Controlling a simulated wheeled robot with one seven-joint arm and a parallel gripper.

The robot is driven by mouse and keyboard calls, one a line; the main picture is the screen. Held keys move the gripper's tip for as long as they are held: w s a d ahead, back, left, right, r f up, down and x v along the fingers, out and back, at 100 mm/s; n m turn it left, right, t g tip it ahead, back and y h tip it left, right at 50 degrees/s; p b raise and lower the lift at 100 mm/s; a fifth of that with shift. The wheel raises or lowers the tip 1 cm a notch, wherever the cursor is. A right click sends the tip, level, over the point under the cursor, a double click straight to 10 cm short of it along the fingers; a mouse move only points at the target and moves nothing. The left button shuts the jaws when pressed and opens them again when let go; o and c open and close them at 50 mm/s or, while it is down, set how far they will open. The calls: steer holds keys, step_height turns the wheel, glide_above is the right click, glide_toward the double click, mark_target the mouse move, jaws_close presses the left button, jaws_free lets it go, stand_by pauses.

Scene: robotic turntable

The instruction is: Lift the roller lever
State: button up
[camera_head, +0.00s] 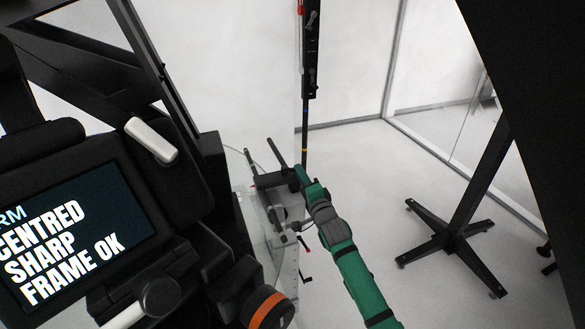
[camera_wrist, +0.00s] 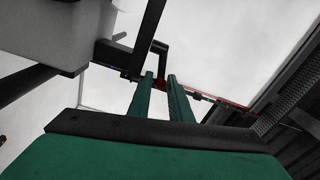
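A dark lever (camera_wrist: 162,58) with a short crossbar at its top shows in the wrist view, joined to a dark bracket. It looks like the roller lever, but I cannot make out a roller. My gripper's two green fingers (camera_wrist: 160,77) stand apart, with the lever's lower end between or just beyond their tips. I cannot tell whether they touch it. In the head view, my gripper (camera_head: 300,174) is at the dark end of the grey turntable machine (camera_head: 270,205). The lever is not clear there, as my gripper and the machine's dark parts overlap.
A screen (camera_head: 75,230) on a dark console fills the left. A dark post (camera_head: 311,50) hangs above my gripper. A black stand (camera_head: 455,240) is at right, with open floor between.

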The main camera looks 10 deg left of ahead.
steer(key=shift+x, duration=0.95)
steer(key=shift+a, duration=0.1)
jaws_close()
steer(key=shift+w+n+g+y, duration=0.25)
steer(key=shift+n+g+y, duration=0.15)
steer(key=shift+y, duration=0.4)
steer(key=shift+w+n+g+y, duration=0.4)
steer(key=shift+n+g+y, duration=0.4)
steer(key=shift+g, duration=0.1)
steer(key=shift+w+n+g+y, duration=0.35)
steer(key=shift+n+g+y, duration=0.35)
steer(key=shift+n+g, duration=0.15)
steer(key=shift+w+n+g+y, duration=0.3)
steer(key=shift+n+g+y, duration=0.25)
steer(key=shift+g, duration=0.35)
steer(key=shift+w+n+g+y, duration=0.25)
steer(key=shift+n+g+y, duration=0.25)
steer(key=shift+g, duration=0.35)
steer(key=shift+w+a+n+g+y, duration=0.15)
steer(key=shift+w+n+g+y, duration=0.1)
steer(key=shift+n+g, duration=0.3)
steer(key=shift+w+a+n+g+y, duration=0.2)
steer(key=shift+n+g, duration=0.15)
steer(key=shift+g, duration=0.4)
